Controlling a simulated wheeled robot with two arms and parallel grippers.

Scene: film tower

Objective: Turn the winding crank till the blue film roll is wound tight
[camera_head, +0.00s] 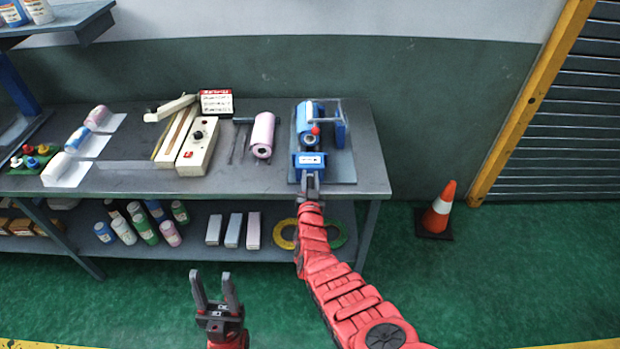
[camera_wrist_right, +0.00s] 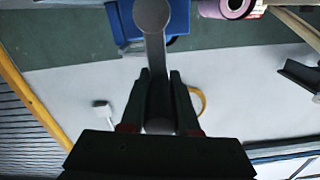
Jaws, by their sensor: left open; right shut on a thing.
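The blue film roll (camera_head: 304,117) sits in a blue winder (camera_head: 311,160) on a grey base plate (camera_head: 342,168) at the right end of the bench. How tight the roll is cannot be told. My right gripper (camera_head: 311,180) reaches the front of the winder and largely hides the crank in the head view. In the right wrist view, the right gripper (camera_wrist_right: 160,92) is shut on the grey winding crank (camera_wrist_right: 152,15), whose round hub end shows at the top against the blue winder body. My left gripper (camera_head: 213,283) is open and empty, low in front of the bench.
A pink roll (camera_head: 263,135) lies left of the winder, beside a white control box (camera_head: 198,147). The bench (camera_head: 372,150) ends just right of the winder. An orange cone (camera_head: 438,212) stands on the floor at right. The lower shelf holds bottles and boxes.

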